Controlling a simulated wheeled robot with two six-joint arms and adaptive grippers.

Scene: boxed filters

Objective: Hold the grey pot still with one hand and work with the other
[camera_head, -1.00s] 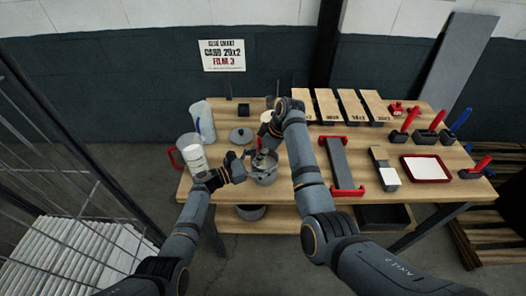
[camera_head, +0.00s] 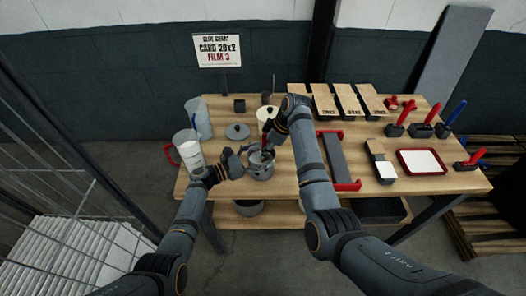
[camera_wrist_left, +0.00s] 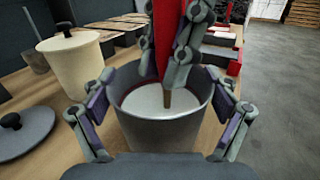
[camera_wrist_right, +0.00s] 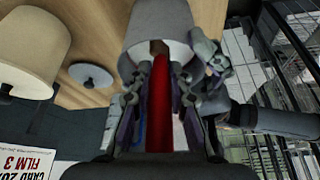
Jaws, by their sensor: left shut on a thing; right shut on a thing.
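The grey pot (camera_head: 262,170) stands upright near the front of the wooden table; white material (camera_wrist_left: 150,100) shows inside it in the left wrist view. My left gripper (camera_head: 246,167) is shut on the pot, its fingers on either side of the wall (camera_wrist_left: 160,135). My right gripper (camera_head: 267,147) is above the pot, shut on a red-handled tool (camera_wrist_right: 160,105). The tool's brown tip (camera_wrist_left: 167,99) reaches down inside the pot. The tool's far end is hidden by the right gripper in the head view.
A grey lid (camera_head: 237,131), a cream lidded pot (camera_wrist_left: 75,68) and clear jugs (camera_head: 188,150) stand close by on the left. A grey bar with red ends (camera_head: 338,160), a red tray (camera_head: 422,162) and brushes in holders are to the right.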

